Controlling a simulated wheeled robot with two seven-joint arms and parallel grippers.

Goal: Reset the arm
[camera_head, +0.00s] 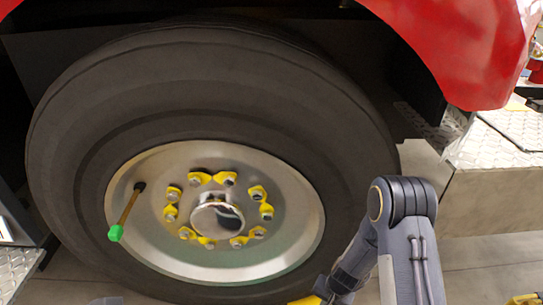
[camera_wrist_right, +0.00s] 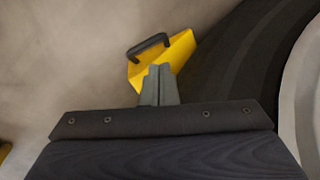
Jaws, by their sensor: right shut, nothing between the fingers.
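My right arm (camera_head: 405,235) reaches in at the lower right of the head view, bent at a rounded grey joint, in front of the floor beside the big tyre. Its gripper is not visible there. In the right wrist view my right gripper (camera_wrist_right: 158,84) is shut and empty, its two grey fingers together. Behind the fingertips is a yellow wheel chock (camera_wrist_right: 178,52) with a black handle; I cannot tell whether they touch.
The large black tyre (camera_head: 75,150) has a silver rim with yellow nut markers and a valve stem with a green cap (camera_head: 115,233). Red bodywork (camera_head: 460,40) overhangs at upper right. A metal tread-plate step (camera_head: 500,145) stands at right.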

